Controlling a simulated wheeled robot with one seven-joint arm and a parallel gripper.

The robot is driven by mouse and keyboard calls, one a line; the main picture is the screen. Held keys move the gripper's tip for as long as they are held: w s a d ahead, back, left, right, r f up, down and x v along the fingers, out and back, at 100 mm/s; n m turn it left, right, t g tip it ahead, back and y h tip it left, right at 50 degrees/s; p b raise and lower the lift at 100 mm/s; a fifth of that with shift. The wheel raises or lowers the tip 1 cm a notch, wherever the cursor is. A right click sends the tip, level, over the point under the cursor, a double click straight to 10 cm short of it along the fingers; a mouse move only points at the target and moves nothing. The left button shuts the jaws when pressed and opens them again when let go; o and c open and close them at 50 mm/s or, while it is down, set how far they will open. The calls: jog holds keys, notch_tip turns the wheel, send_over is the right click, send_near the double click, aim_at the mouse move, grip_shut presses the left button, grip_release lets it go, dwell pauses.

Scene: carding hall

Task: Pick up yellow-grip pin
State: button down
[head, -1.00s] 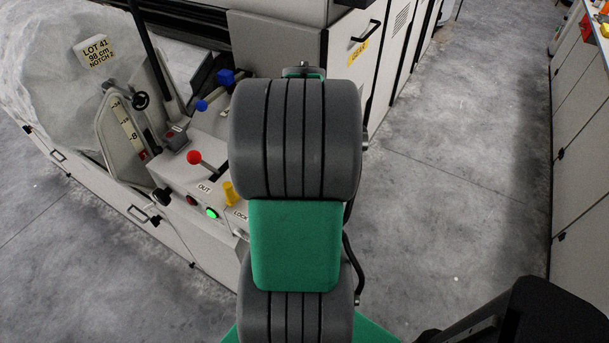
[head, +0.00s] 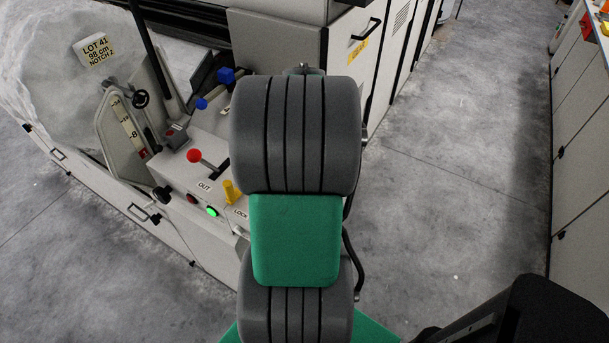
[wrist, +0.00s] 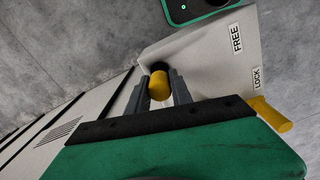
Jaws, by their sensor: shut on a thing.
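The yellow-grip pin shows in the wrist view as a short yellow cylinder (wrist: 159,86) with a dark round part at its far end. My gripper (wrist: 158,88) has its two grey fingers on either side of the yellow grip, shut on it. The pin is at the pale machine panel; I cannot tell whether its far end is still seated there. In the head view my own arm hides the gripper and the held grip.
A second yellow piece (wrist: 270,115) stands beside the LOCK label, close to my gripper's right side. The head view shows the control panel with a red-knobbed lever (head: 194,156), a green lamp (head: 212,211) and blue knobs (head: 226,75). Open floor (head: 450,170) lies to the right.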

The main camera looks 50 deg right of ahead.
jog(key=shift+r, duration=0.1)
notch_tip(320, 180, up, 10)
jog(key=shift+f+b, duration=0.1)
jog(key=shift+b, duration=0.3)
notch_tip(320, 180, up, 8)
jog(key=p, duration=0.6)
dwell(0.8)
